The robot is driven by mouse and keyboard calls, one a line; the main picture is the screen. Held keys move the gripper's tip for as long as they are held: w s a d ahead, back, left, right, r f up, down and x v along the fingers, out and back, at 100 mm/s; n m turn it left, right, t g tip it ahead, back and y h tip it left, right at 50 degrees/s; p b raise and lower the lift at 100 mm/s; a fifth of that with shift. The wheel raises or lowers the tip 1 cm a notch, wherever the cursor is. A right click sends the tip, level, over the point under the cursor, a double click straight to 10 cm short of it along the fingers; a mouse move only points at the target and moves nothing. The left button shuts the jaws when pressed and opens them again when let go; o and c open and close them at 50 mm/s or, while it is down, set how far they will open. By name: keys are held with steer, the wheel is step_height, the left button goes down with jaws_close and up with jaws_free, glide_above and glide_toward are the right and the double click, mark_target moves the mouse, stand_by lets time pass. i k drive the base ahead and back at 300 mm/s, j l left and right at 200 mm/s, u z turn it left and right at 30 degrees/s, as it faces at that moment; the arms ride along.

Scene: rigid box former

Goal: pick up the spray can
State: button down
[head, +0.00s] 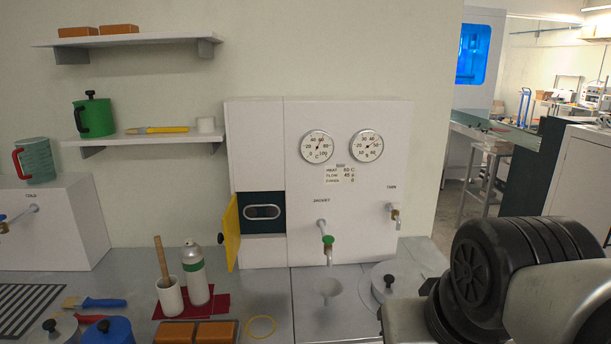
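The spray can (195,276) is likely the silver cylinder with a green band and a narrow top. It stands upright on a dark red mat (220,302) on the grey counter, left of centre in the head view. A white cup (170,300) with a wooden-handled tool stands close to its left and hides part of its lower left side. Black and grey parts of my arm fill the lower right, well to the right of the can. My gripper's fingers do not show.
Orange-brown blocks (215,333) lie in front of the can. An open yellow door (231,232) juts from the white panel behind it. A blue-handled brush (100,303) lies left.

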mark_target(193, 262)
steer(key=j+z, duration=0.1)
steer(key=j, duration=0.75)
steer(key=j+z, duration=0.15)
steer(key=j, duration=0.7)
steer(key=k+j+z, duration=0.1)
steer(key=j, duration=0.75)
